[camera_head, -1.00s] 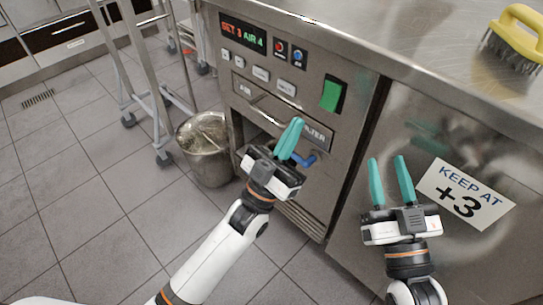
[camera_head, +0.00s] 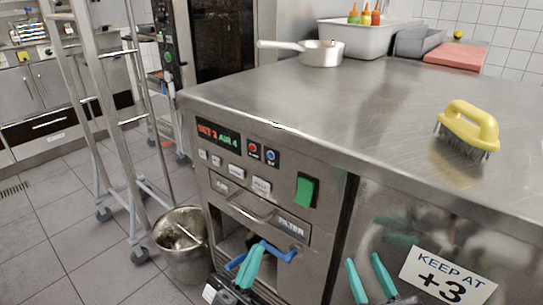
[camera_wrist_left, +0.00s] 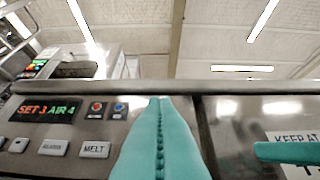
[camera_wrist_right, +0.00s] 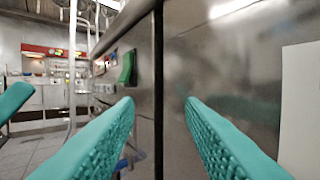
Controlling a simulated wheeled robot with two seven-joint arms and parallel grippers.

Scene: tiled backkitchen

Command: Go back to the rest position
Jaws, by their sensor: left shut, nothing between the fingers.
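My left gripper (camera_head: 250,268) is low in the head view, in front of the steel fryer cabinet (camera_head: 262,160) and near its blue handle (camera_head: 270,252). Its teal fingers are shut together with nothing between them, as the left wrist view (camera_wrist_left: 160,135) also shows. My right gripper (camera_head: 369,276) is at the bottom of the head view, in front of the steel door with the "KEEP AT +3" sign (camera_head: 447,277). Its fingers are spread and empty, and the right wrist view (camera_wrist_right: 165,125) shows a clear gap.
The steel counter (camera_head: 320,95) above carries a yellow-handled brush (camera_head: 468,130), a pan (camera_head: 320,53) and a white bin (camera_head: 368,38) with sauce bottles. A metal bucket (camera_head: 180,243) and a wheeled rack (camera_head: 108,110) stand on the tiled floor at left.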

